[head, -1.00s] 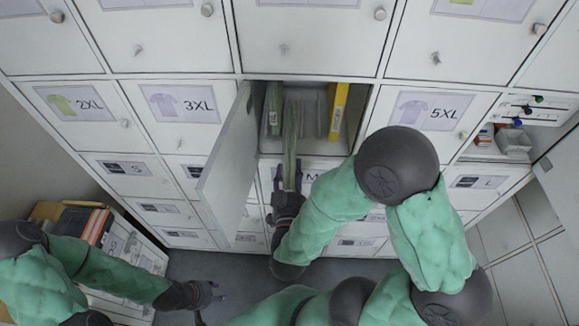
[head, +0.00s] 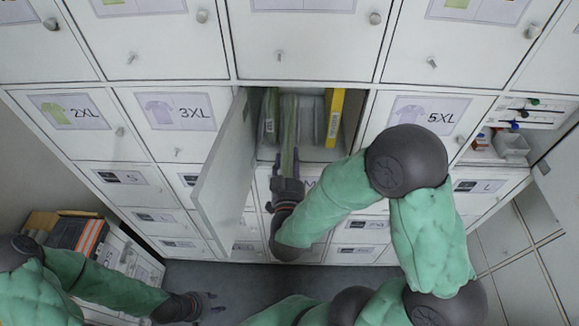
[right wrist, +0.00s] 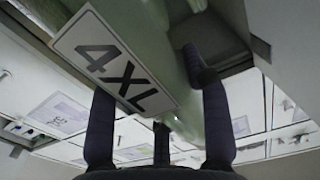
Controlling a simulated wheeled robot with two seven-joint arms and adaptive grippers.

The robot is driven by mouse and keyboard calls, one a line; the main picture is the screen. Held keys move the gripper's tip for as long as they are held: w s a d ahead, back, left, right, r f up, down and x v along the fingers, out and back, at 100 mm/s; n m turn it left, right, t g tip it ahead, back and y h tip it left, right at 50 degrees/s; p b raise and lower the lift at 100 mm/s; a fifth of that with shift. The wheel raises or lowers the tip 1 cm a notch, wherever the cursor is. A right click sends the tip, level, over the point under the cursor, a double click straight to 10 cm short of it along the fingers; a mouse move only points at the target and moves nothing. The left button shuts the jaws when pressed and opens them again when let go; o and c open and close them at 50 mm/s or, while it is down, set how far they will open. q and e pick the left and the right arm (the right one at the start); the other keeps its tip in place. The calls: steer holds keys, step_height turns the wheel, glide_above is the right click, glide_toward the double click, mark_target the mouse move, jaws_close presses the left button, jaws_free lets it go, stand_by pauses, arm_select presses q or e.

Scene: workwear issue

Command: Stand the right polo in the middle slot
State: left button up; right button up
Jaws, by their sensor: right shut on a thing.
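A pale green polo pack (head: 289,118) stands upright, partly inside the open locker compartment. My right gripper (head: 287,172) is shut on its near end, at the compartment's front edge. Whether the held pack touches a divider cannot be told. My left gripper (head: 210,302) is open and empty, low down.
The compartment's door (head: 222,172) stands open on the left, close to my right gripper. Closed lockers surround the compartment. A small cabinet with orange-striped items (head: 88,232) stands at lower left. A shelf with small boxes (head: 510,143) is at right. Grey floor is clear below.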

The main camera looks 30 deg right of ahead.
steer(key=f+b+x, duration=0.2)
steer(key=b+x, duration=0.1)
steer(key=x, duration=2)
steer(key=shift+w+d, duration=0.25)
steer(key=shift+d, duration=0.05)
stand_by(1.9)
steer(key=shift+f, duration=0.15)
steer(key=o, duration=1.4)
steer(key=shift+c, duration=0.2)
steer(key=shift+f, duration=0.1)
